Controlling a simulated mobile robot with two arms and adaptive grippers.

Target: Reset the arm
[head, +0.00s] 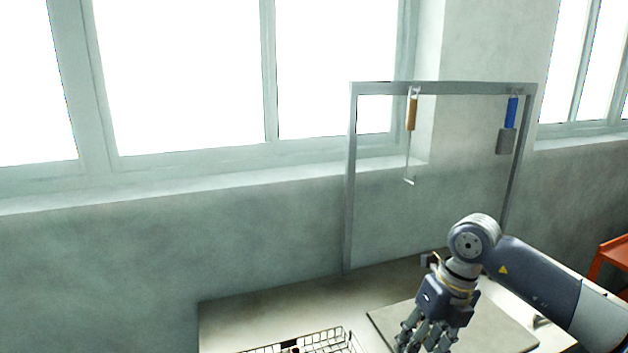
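My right arm comes in from the right. Its gripper (424,340) points down over a flat grey board (505,335) on the table. The fingers look spread apart, with nothing seen between them. The lowest part of the fingers is at the bottom edge of the view. My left arm and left gripper are not in view.
A wire mesh basket (325,342) stands on the table (250,311), left of my gripper and cut off below. Behind, a grey metal frame (350,190) carries a brown-handled tool (411,114) and a blue-handled tool (511,113). An orange stand (614,250) is at the right.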

